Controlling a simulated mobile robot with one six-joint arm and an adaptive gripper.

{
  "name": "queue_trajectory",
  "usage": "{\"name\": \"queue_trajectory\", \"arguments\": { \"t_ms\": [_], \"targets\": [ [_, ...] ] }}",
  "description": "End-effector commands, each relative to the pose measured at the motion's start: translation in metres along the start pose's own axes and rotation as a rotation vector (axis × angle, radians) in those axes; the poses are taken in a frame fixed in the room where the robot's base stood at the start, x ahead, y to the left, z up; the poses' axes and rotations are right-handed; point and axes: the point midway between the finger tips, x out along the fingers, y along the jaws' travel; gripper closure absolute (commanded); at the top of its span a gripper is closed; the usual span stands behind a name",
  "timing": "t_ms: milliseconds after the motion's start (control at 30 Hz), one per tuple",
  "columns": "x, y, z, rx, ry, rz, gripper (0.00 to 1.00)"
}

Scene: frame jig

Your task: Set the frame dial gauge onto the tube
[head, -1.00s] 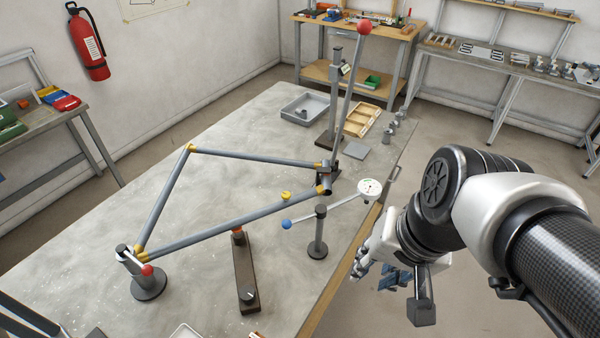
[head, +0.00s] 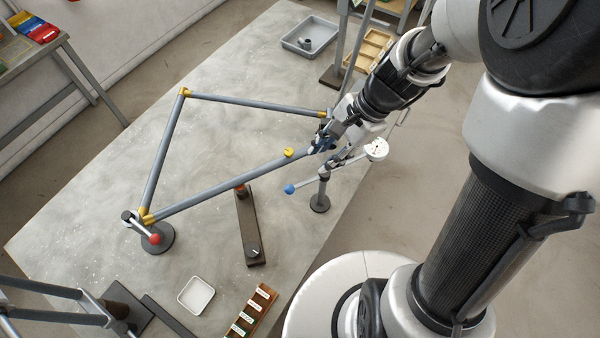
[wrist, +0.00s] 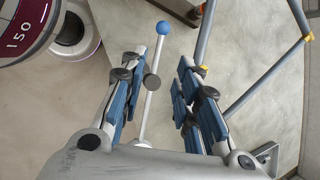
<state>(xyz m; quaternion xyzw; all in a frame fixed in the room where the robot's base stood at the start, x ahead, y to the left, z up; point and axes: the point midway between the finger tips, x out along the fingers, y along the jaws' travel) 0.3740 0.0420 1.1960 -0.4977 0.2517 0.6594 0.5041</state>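The frame dial gauge has a white dial (head: 376,149) at one end of a thin swing arm and a blue ball (head: 289,189) at the other. It pivots on a dark post (head: 320,202). The grey frame tube (head: 235,185) runs just behind the blue ball, with a yellow piece (head: 288,152) at its upper side. My gripper (head: 328,153) is above the post and hides part of the gauge arm and the tube's right end. In the wrist view it is open (wrist: 160,88); the gauge arm (wrist: 151,105) shows between the fingers, nearer the left one. Contact cannot be told.
A clamp stand with a red handle (head: 154,238) holds the frame's lower-left corner. A brown bar (head: 247,225) stands in front of the lower tube. A white tray (head: 196,295) and a labelled wooden rack (head: 256,308) lie at the near edge. A grey bin (head: 311,38) stands at the back.

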Motion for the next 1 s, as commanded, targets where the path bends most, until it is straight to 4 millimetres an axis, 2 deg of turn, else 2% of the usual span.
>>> {"name": "queue_trajectory", "arguments": {
  "t_ms": [33, 100, 500, 700, 1000],
  "targets": [
    [0.015, 0.002, 0.000, -0.001, -0.004, 0.005, 0.70],
    [0.030, 0.002, 0.000, -0.001, -0.003, 0.006, 0.70],
    [0.114, 0.002, 0.000, -0.002, -0.002, 0.005, 0.70],
    [0.136, 0.001, 0.000, -0.003, 0.000, 0.002, 0.70],
    [0.141, 0.000, 0.000, -0.002, 0.001, 0.000, 0.70]
  ]
}}
